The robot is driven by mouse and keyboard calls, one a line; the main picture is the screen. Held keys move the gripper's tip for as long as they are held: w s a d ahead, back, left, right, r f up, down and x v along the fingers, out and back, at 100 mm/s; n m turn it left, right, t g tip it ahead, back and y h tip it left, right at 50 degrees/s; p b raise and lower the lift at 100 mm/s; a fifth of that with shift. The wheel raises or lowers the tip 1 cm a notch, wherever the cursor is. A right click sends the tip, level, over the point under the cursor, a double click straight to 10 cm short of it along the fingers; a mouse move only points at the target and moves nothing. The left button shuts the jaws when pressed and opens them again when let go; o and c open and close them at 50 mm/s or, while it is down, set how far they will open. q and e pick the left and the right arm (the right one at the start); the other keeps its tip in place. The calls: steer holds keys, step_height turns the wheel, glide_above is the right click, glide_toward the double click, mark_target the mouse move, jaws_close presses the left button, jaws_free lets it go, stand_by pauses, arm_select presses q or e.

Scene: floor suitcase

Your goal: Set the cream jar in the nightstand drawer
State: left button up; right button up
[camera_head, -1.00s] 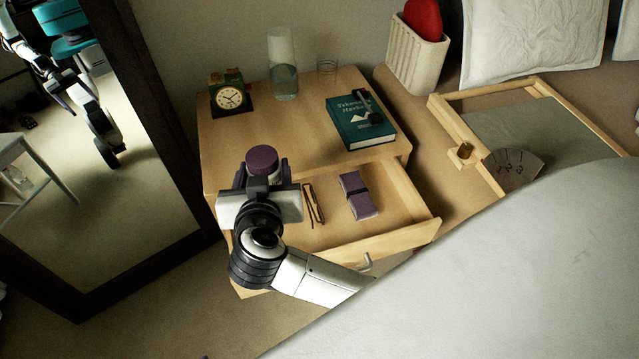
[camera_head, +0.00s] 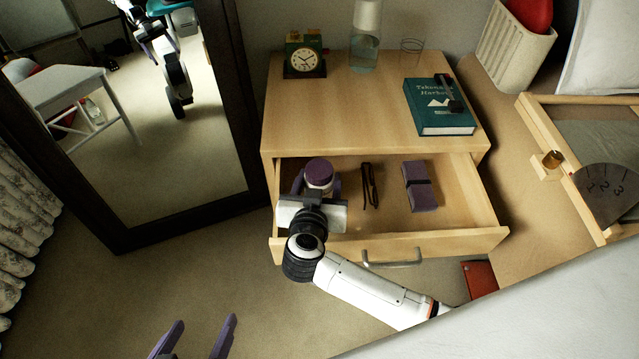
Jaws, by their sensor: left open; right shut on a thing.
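The cream jar (camera_head: 319,172) has a purple lid and a pale body. My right gripper (camera_head: 317,184) is shut on it, and its arm comes in from the lower right. The jar is at the left part of the open nightstand drawer (camera_head: 420,243); whether it touches the drawer floor I cannot tell. Dark folded glasses (camera_head: 370,186) and a purple case with a dark band (camera_head: 420,186) lie in the drawer, right of the jar. My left gripper (camera_head: 202,330) is open and empty at the bottom edge, over the floor.
The nightstand top (camera_head: 370,105) holds a clock (camera_head: 305,57), a carafe (camera_head: 364,52), a wire holder (camera_head: 411,48) and a green book (camera_head: 438,105). A mirror (camera_head: 240,115) stands to the left. A red object (camera_head: 480,278) lies below the drawer's right end. The bed (camera_head: 540,310) fills the lower right.

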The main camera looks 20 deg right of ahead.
arm_select(q)
steer(key=shift+s+r, duration=0.1)
steer(key=shift+r, duration=0.1)
arm_select(e)
steer(key=shift+r, duration=0.1)
steer(key=shift+f, duration=0.6)
arm_select(q)
steer(key=shift+f, duration=0.2)
arm_select(e)
steer(key=o, duration=1.3)
steer(key=shift+c, duration=0.2)
